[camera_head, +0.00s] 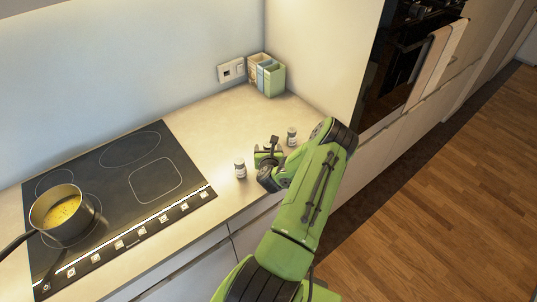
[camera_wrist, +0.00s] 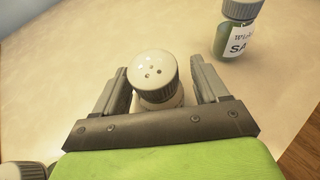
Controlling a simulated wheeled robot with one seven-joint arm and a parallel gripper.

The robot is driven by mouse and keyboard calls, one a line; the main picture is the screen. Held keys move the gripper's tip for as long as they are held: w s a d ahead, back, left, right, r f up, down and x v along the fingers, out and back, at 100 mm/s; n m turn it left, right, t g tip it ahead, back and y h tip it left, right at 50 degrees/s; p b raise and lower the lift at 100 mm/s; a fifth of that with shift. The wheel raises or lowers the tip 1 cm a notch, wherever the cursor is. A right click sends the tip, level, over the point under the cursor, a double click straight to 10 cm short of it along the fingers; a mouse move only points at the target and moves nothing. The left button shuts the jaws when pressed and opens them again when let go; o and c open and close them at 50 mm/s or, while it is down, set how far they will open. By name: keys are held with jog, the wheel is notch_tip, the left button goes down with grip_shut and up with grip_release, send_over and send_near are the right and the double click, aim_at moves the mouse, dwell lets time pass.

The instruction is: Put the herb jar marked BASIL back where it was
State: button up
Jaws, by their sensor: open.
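My gripper (camera_head: 267,153) is low over the counter and open. In the wrist view its two fingers (camera_wrist: 160,72) stand on either side of a jar (camera_wrist: 152,73) with a white, holed top and a grey ridged rim. This jar's label is hidden, and my gripper covers it in the head view. A green jar (camera_wrist: 237,28) with a grey cap stands apart at the upper right of the wrist view; its label partly reads "SA". Two small jars show in the head view, one left of my gripper (camera_head: 240,169) and one right (camera_head: 291,137). I cannot read BASIL on any jar.
Another pale top (camera_wrist: 22,171) is cut off at the lower left of the wrist view. A black cooktop (camera_head: 130,190) with a pot (camera_head: 62,214) lies left. Boxes (camera_head: 267,76) stand in the back corner, with bare counter before them. A tall cabinet is at right.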

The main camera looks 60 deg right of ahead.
jog(key=b+v, duration=0.1)
jog(key=v, duration=0.2)
jog(key=b+v, duration=0.2)
jog(key=v, duration=0.2)
jog(key=b+v, duration=0.2)
jog(key=v, duration=0.1)
jog(key=shift+s+a+f, duration=0.15)
jog(key=shift+a+f, duration=0.1)
jog(key=shift+a, duration=0.05)
jog(key=shift+s+a+r, duration=0.25)
jog(key=shift+a+r, duration=0.25)
